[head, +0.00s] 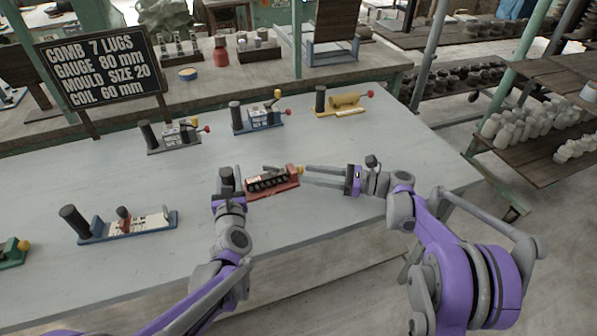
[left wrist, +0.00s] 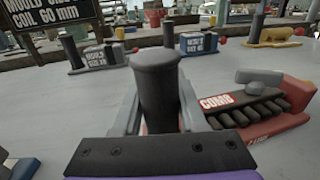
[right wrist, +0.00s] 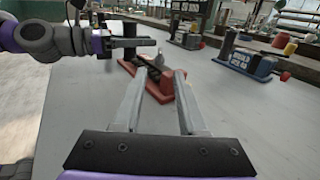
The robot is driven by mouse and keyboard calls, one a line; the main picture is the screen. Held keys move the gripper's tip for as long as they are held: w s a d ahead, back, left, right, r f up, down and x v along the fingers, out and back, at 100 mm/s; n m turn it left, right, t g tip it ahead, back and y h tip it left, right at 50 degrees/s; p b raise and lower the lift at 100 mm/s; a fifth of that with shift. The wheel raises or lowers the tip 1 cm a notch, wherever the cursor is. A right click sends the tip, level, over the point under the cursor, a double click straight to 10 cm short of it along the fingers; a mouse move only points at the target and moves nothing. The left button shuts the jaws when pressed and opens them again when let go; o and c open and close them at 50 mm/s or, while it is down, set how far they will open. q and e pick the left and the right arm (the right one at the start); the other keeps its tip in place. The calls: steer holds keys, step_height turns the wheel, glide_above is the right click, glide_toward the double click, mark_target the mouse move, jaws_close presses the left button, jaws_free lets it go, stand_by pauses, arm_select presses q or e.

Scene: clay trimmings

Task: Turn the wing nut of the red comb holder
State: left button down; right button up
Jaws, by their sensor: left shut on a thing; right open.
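The red comb holder (head: 272,184) lies on the grey table, with a row of black lugs and a grey lever on top. Its label COMB shows in the left wrist view (left wrist: 215,102). My left gripper (head: 227,190) is shut on the black upright post (left wrist: 158,85) at the holder's left end.
A grey holder (head: 173,147), a blue holder (head: 259,127) and a yellow one (head: 341,111) stand behind. A blue-based fixture (head: 128,234) and a green one (head: 12,257) are at left. A sign (head: 98,72) reads COMB 7 LUGS. The table's right side is clear.

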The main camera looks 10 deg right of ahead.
steer(key=shift+s+d, duration=0.1)
steer(key=shift+d, duration=0.2)
